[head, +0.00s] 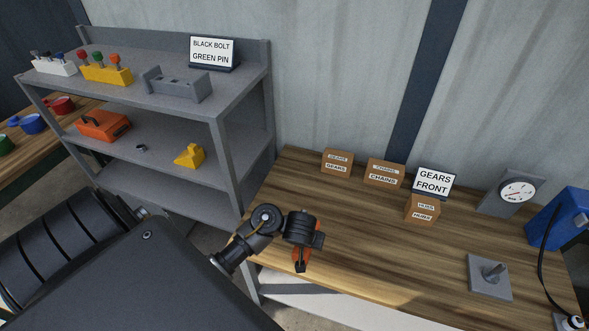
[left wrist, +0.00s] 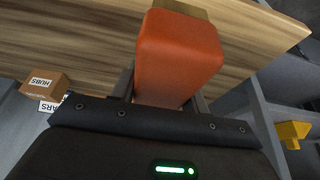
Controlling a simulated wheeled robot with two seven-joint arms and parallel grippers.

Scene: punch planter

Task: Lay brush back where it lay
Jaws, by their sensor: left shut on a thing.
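My left gripper (head: 300,265) is over the left part of the wooden workbench in the head view, pointing down. It is shut on the brush (left wrist: 178,55), a thick orange block-like handle with a tan end at the top of the left wrist view. In the head view only slivers of the orange brush show beside the fingers. The gripper hides most of it, so I cannot tell whether it touches the bench. My right gripper is in neither view.
The workbench (head: 375,245) is clear around the gripper. Small cartons labelled gears (head: 337,163), chains (head: 383,174) and hubs (head: 422,207) stand along the back. A sign (head: 434,183), a dial gauge (head: 514,193) and a grey plate (head: 490,277) are further right. A grey shelf (head: 225,115) stands left.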

